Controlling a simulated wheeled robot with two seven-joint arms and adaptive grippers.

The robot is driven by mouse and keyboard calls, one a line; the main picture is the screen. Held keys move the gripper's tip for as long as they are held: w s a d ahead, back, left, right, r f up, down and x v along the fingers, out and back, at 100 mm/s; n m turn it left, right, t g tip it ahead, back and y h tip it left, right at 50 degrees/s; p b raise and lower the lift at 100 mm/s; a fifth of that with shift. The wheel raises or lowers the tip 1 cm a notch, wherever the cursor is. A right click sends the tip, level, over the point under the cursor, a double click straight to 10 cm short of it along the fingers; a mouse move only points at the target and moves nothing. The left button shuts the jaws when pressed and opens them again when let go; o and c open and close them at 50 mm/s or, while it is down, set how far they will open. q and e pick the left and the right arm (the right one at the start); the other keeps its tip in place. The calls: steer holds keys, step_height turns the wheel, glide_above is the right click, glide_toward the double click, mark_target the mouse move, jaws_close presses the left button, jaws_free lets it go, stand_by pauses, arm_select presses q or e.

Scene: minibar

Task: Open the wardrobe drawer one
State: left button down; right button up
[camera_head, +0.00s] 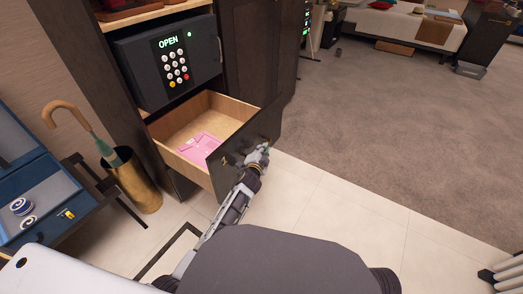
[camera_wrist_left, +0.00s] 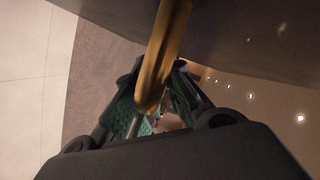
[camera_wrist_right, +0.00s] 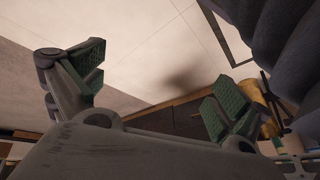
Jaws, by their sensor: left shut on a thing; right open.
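The wardrobe drawer (camera_head: 240,151) is pulled out, with a dark front and a pale wooden inside. A pink folded item (camera_head: 201,148) lies in it. My left gripper (camera_head: 262,152) is at the drawer's dark front, near its right side. In the left wrist view my left gripper (camera_wrist_left: 150,112) is shut on a brass handle (camera_wrist_left: 163,60) that passes between its green-padded fingers. My right gripper (camera_wrist_right: 157,90) is open and empty in the right wrist view, above pale floor.
A safe (camera_head: 170,62) reading OPEN sits above the drawer. At left stand a brass umbrella holder (camera_head: 138,183) with an umbrella and a blue case (camera_head: 40,200) on a dark stand. Tiled floor (camera_head: 330,205) and carpet (camera_head: 390,130) at right are clear.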

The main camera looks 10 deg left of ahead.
arm_select(q)
steer(key=c, duration=1.8)
jaws_free()
steer(key=shift+s, duration=0.25)
steer(key=shift+v, duration=5.8)
arm_select(e)
steer(key=shift+w+r, duration=0.25)
